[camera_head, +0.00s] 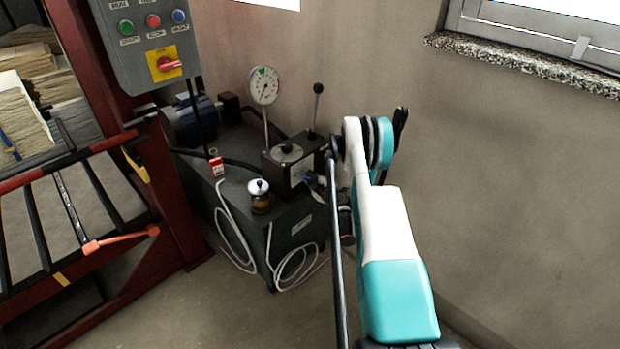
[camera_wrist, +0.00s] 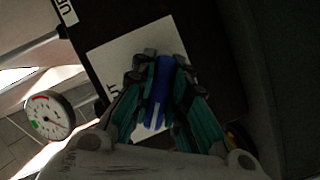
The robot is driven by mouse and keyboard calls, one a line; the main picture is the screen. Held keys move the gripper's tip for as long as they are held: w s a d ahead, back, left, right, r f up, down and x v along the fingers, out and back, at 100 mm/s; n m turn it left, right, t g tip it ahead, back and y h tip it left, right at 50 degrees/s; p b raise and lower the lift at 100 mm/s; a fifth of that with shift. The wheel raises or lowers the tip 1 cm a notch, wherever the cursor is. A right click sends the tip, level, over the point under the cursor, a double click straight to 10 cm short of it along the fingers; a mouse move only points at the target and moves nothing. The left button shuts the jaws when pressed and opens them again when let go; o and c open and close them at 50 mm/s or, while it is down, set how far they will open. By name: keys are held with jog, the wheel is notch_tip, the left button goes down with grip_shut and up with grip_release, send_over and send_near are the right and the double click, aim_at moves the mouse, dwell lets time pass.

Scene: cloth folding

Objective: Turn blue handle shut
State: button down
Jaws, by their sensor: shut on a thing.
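The blue handle (camera_wrist: 160,92) shows in the wrist view as a straight bar, upright in the picture, in front of a white plate (camera_wrist: 105,62) with partly hidden lettering. My gripper (camera_wrist: 161,64) has its teal and black fingers closed on both sides of the handle. The fingers cover much of it, and its pivot is hidden. In the head view my white and teal arm reaches to the right side of the hydraulic unit (camera_head: 285,215).
A pressure gauge (camera_head: 264,86) and a black-knobbed lever (camera_head: 317,108) rise from the unit near my arm. A control box (camera_head: 150,40) and red frame (camera_head: 180,200) stand to the left. White cables (camera_head: 232,240) hang in front. The wall is close on the right.

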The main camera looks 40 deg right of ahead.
jog(key=m+g+y, duration=0.1)
jog(key=m+y, duration=0.1)
jog(key=m, duration=0.1)
jog(key=shift+m, duration=0.4)
jog(key=m+y, duration=0.2)
jog(key=m, duration=0.1)
jog(key=shift+a+f+m+g+y, duration=0.1)
jog(key=shift+m+g+y, duration=0.2)
jog(key=shift+y, duration=0.1)
jog(key=shift+s, duration=0.1)
dwell(0.4)
jog(key=c, duration=1.6)
grip_release()
jog(key=shift+o, duration=0.2)
jog(key=v, duration=1.2)
